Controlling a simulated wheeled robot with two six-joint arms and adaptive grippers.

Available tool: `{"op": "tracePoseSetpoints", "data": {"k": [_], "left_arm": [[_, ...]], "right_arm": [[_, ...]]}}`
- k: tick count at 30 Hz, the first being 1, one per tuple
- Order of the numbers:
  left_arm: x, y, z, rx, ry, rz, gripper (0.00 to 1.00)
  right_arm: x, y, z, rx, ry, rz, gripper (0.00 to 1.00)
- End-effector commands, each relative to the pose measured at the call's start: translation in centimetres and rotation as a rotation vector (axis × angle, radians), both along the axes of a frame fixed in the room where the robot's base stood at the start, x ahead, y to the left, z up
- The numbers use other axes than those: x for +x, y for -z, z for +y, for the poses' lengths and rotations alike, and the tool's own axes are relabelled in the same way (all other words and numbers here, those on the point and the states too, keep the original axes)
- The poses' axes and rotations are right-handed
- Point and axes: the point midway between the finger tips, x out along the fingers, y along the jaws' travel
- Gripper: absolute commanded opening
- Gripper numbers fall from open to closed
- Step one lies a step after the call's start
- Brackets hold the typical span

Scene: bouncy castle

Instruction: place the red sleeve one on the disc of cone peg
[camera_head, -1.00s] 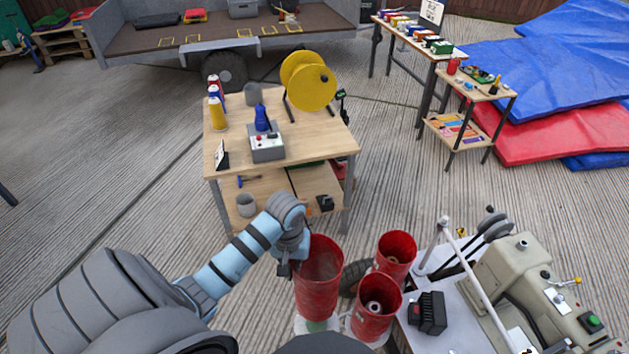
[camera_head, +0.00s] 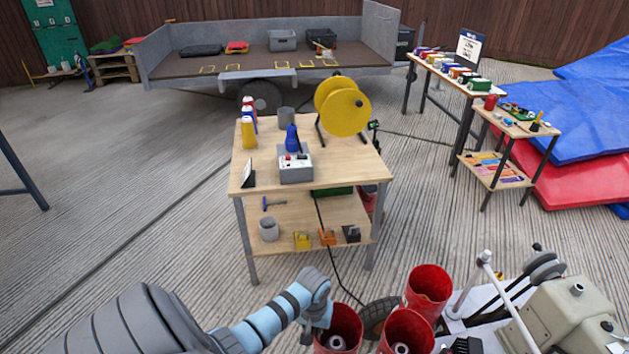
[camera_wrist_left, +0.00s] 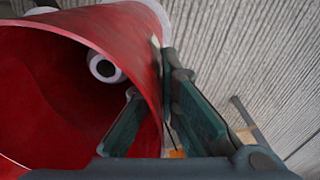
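A red sleeve (camera_head: 330,350), open at the top, stands lowest left of three alike in the head view. My left gripper (camera_wrist_left: 152,75) is at its rim in the wrist view, one finger inside and one outside, closed on the wall. A white peg with a ringed top (camera_wrist_left: 107,67) shows inside this sleeve, so the sleeve is around the peg. A pale disc edge (camera_wrist_left: 152,10) shows past the sleeve's far end; whether the sleeve rests on it is hidden. My right gripper is not in view.
Two more red sleeves (camera_head: 407,335) (camera_head: 428,290) stand close to the right, beside a beige machine (camera_head: 570,325). A wooden workbench (camera_head: 345,165) with a yellow reel (camera_head: 343,107) stands ahead. Blue and red mats (camera_head: 590,180) lie far right. The floor at left is mostly clear.

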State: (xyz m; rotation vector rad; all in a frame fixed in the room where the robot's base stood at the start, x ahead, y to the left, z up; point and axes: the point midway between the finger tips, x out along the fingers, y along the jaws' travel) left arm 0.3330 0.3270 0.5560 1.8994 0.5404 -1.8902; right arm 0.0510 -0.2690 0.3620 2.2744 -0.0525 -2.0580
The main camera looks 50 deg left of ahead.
Motion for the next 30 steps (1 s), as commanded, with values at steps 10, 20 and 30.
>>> {"op": "tracePoseSetpoints", "data": {"k": [10, 20, 30], "left_arm": [[0.0, 0.2, 0.0, -0.001, -0.001, 0.001, 0.25], [0.0, -2.1, 0.0, 0.000, 0.000, -0.001, 0.25], [0.0, -11.0, 0.2, 0.001, -0.001, -0.002, 0.25]], "right_arm": [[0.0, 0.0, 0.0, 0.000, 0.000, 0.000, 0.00], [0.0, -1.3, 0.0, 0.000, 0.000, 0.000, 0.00], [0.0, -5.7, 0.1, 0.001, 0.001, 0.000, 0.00]]}}
